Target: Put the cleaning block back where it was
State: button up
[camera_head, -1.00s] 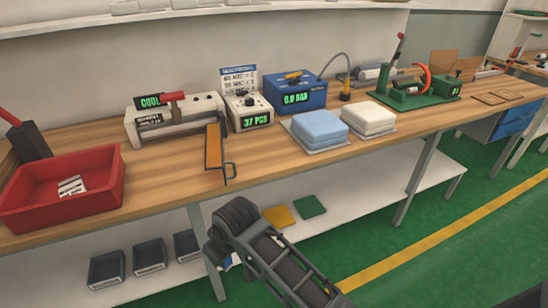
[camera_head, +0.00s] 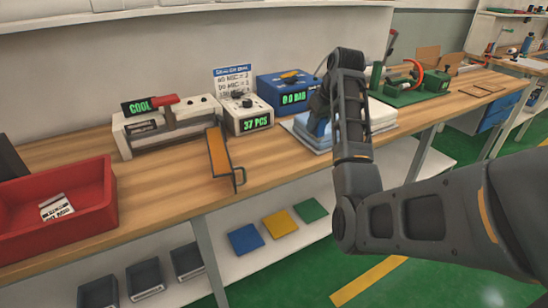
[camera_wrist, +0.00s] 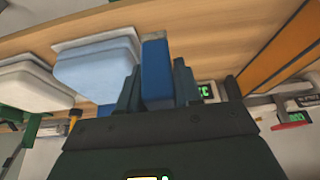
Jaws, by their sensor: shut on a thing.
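A blue block (camera_wrist: 156,70), taken to be the cleaning block, is between the two fingers of my gripper (camera_wrist: 156,85) in the wrist view. The fingers are shut on its sides, and its far end sticks out past them. In the head view my gripper (camera_head: 321,106) is at the light-blue pad, and my arm hides most of the fingers and block. The light-blue pad (camera_wrist: 95,68) lies beside the held block in the wrist view. I cannot tell whether the block touches it or the bench.
A white pad (camera_head: 380,113) lies right of the blue one on the wooden bench (camera_head: 180,190). A blue device (camera_head: 284,93), a counter box (camera_head: 243,112), an orange-faced bracket (camera_head: 218,152) and a red bin (camera_head: 90,222) stand nearby. Coloured squares (camera_head: 280,223) lie on the lower shelf.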

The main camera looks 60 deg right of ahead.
jog(key=w+f, duration=0.2)
jog(key=w, duration=0.1)
jog(key=w+f, duration=0.2)
jog(key=w, duration=0.2)
jog(key=w+a+f+p, duration=0.1)
jog(key=w+f, duration=0.1)
jog(key=w, duration=0.2)
jog(key=shift+w+f, duration=0.1)
jog(key=shift+f, duration=0.25)
jog(key=shift+a+f, duration=0.1)
jog(key=shift+f, duration=1.95)
jog(key=shift+f, duration=0.15)
jog(key=o, duration=0.9)
jog(key=shift+o, duration=0.2)
